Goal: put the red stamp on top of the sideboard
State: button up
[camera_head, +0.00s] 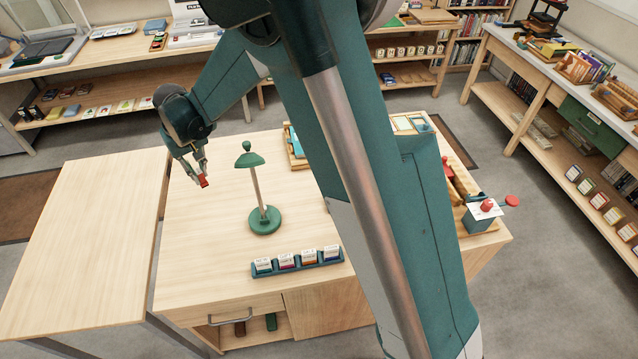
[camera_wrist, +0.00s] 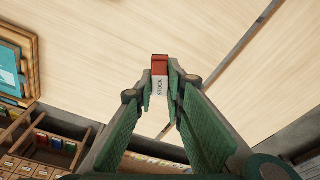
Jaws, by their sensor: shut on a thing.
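My gripper (camera_head: 199,172) is shut on the red stamp (camera_head: 204,181) and holds it up over the left part of the wooden unit with a drawer (camera_head: 190,262). In the wrist view the stamp (camera_wrist: 160,66) has a red end and a white face lettered "STOCK", pinched between the fingertips (camera_wrist: 160,88). Left of the drawer unit is a bare wooden top (camera_head: 85,240) with dark legs, separated from it by a narrow gap. I cannot tell for sure which of the two is the sideboard.
A green lamp (camera_head: 264,219) stands right of my gripper on the drawer unit. A rack of small labelled blocks (camera_head: 297,263) lies near its front edge. A red-topped device (camera_head: 484,215) is at the right. The left top is clear.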

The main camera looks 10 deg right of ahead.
jog(key=w+d+r+m+p, duration=0.1)
jog(key=w+d+r+m, duration=0.15)
jog(key=d, duration=0.65)
jog(key=w+d+r+m+p, duration=0.15)
jog(key=w+d+m, duration=0.25)
jog(key=d, duration=0.6)
jog(key=n+b, duration=0.1)
jog(key=b, duration=0.6)
send_over(309, 214)
notch_tip(309, 214, down, 10)
jog(key=shift+h, duration=0.4)
jog(key=shift+a, duration=0.1)
jog(key=shift+f+b, duration=0.55)
jog(key=shift+f, duration=2.35)
jog(key=shift+f, duration=0.1)
jog(key=shift+f, duration=2)
jog(key=shift+f+b, duration=0.2)
jog(key=shift+b, duration=0.25)
